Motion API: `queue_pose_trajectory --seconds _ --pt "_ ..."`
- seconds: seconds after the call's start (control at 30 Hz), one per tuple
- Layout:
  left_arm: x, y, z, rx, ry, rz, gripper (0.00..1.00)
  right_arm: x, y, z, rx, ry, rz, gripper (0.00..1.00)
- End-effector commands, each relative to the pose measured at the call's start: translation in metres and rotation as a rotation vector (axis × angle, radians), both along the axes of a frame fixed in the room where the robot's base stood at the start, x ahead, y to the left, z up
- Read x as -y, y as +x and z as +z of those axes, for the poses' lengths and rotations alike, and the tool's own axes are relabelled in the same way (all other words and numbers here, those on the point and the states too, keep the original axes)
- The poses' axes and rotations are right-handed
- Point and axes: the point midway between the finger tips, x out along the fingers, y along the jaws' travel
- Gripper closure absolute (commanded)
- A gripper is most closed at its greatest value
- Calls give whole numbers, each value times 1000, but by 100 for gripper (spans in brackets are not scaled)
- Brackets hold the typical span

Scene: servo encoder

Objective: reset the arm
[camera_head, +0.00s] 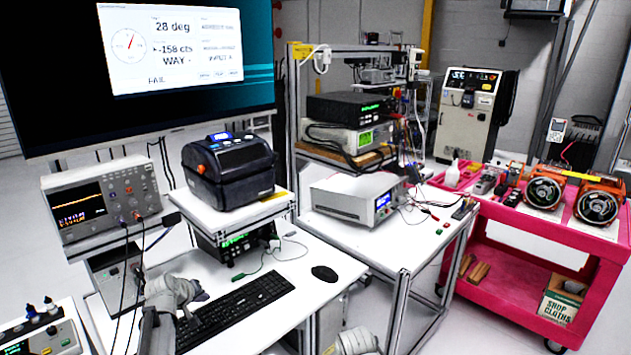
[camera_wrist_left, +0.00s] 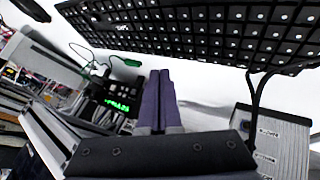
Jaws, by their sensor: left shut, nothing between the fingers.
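My left arm (camera_head: 172,300) reaches in at the lower left of the head view, at the left end of the keyboard (camera_head: 235,310). In the left wrist view my left gripper (camera_wrist_left: 158,76) has its two dark purple fingers together with nothing between them. The fingertips point toward the white desk top, just below the keyboard edge in that picture; whether they touch the desk I cannot tell. Part of my right arm (camera_head: 356,341) shows at the bottom of the head view; its gripper is not visible.
A large monitor (camera_head: 190,50) shows 28 deg and -158 cts. A label printer (camera_head: 228,170) stands on a raised shelf. An oscilloscope (camera_head: 105,202) stands at left. A mouse (camera_head: 324,273) lies right of the keyboard. A pink cart (camera_head: 520,285) stands at right.

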Motion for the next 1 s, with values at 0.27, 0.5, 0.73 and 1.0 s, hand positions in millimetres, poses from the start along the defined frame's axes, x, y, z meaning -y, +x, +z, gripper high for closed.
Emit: queue_pose_trajectory --seconds 0.27,0.5,0.73,1.0 --pt "186 -74 -37 -287 140 -422 100 0 0 0 0 0 0 39" --pt "286 -177 -54 -540 324 -753 100 0 0 0 0 0 0 39" --pt "318 -242 -56 -686 462 -921 100 0 0 0 0 0 0 39" --pt "323 -258 -55 -726 502 -961 100 0 0 0 0 0 0 39"
